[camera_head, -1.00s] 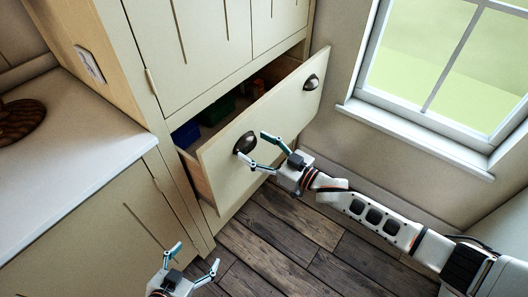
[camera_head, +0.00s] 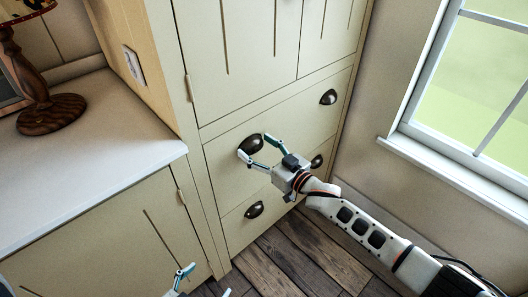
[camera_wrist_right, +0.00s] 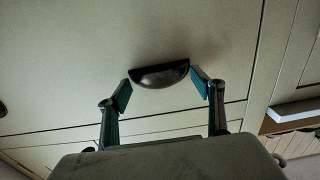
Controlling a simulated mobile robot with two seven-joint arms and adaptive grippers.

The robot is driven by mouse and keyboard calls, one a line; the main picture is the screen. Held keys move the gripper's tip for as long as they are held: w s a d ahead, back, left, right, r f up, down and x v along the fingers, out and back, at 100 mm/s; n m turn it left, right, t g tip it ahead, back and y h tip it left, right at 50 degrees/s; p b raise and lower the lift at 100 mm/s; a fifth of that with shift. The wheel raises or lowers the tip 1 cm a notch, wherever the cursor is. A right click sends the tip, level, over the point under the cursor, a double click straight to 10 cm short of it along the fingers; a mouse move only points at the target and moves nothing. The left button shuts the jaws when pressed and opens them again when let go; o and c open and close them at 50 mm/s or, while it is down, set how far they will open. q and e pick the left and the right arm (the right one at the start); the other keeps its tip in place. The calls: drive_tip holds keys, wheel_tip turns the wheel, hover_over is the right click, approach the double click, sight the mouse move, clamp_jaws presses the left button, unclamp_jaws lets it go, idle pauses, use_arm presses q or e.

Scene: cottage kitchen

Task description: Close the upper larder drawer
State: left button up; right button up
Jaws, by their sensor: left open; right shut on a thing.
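The upper larder drawer (camera_head: 290,115) has a cream front that sits flush with the larder face in the head view. Its inside is hidden. It has two dark cup handles, a left one (camera_head: 251,143) and a right one (camera_head: 328,97). My right gripper (camera_head: 257,148) is at the left handle, shut on it with one finger at each end. The wrist view shows this handle (camera_wrist_right: 160,75) between the fingertips of my right gripper (camera_wrist_right: 161,93). My left gripper (camera_head: 206,282) is open and empty at the bottom edge, partly cut off.
A lower drawer with a dark cup handle (camera_head: 254,209) is below. A white worktop (camera_head: 85,165) with a wooden lamp base (camera_head: 50,113) stands at the left. A window (camera_head: 480,95) is at the right. The wooden floor (camera_head: 300,255) in front looks clear.

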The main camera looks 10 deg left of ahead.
drive_tip(key=shift+w+a+r, duration=0.3)
drive_tip(key=shift+a+r, duration=0.1)
drive_tip(key=shift+a, duration=0.05)
drive_tip(key=o, duration=1.3)
drive_tip(key=shift+r, duration=0.1)
drive_tip(key=shift+o, duration=0.7)
drive_tip(key=shift+a+f, duration=0.2)
drive_tip(key=shift+d+f, duration=0.15)
drive_tip(key=shift+d, duration=0.1)
drive_tip(key=shift+s+d, duration=0.15)
drive_tip(key=shift+d, duration=0.05)
drive_tip(key=v, duration=1.1)
drive_tip(key=shift+s, duration=0.1)
